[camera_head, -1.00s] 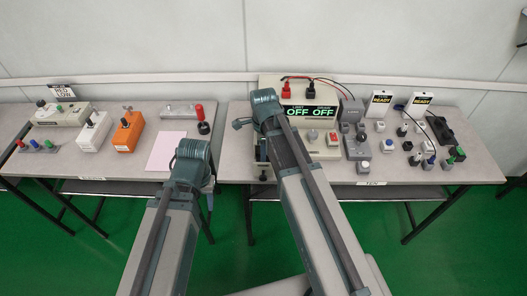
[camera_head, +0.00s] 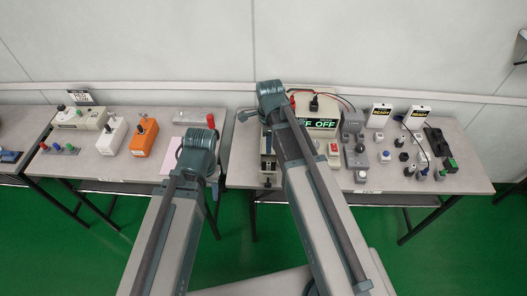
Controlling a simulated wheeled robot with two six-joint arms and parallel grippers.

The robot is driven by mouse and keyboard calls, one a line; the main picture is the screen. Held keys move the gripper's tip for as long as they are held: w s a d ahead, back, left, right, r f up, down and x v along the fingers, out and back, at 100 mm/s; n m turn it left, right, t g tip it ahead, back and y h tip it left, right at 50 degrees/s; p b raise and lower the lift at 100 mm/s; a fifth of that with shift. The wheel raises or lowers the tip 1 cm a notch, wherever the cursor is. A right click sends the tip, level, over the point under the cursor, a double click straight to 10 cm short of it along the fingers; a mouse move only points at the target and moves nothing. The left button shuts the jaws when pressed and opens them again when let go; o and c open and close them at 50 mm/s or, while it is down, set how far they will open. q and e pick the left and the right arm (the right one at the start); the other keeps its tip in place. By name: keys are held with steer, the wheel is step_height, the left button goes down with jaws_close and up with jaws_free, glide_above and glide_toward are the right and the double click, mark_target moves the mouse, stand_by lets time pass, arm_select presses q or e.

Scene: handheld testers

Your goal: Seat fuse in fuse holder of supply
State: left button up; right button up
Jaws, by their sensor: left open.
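The supply (camera_head: 326,113) is a cream box with a lit display reading OFF at the back of the right table. My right arm crosses in front of it and hides its left part. I cannot make out a fuse or the fuse holder. My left gripper (camera_head: 214,182) is open, mostly hidden behind its wrist near the gap between the tables. My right gripper (camera_head: 244,115) is mostly hidden behind its wrist, left of the supply, and its jaws are unclear.
The right table (camera_head: 400,181) holds grey boxes, small knobs and two READY signs (camera_head: 379,115). The left table (camera_head: 100,165) holds an orange box (camera_head: 144,138), a white box (camera_head: 112,135) and a pink sheet (camera_head: 172,158). Green floor shows in front.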

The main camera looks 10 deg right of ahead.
steer(key=s+a+n, duration=0.5)
steer(key=s+n, duration=0.2)
steer(key=n, duration=0.5)
steer(key=s+a+n+h, duration=0.1)
steer(key=s+a+n, duration=0.4)
steer(key=n, duration=0.7)
steer(key=shift+s, duration=1.05)
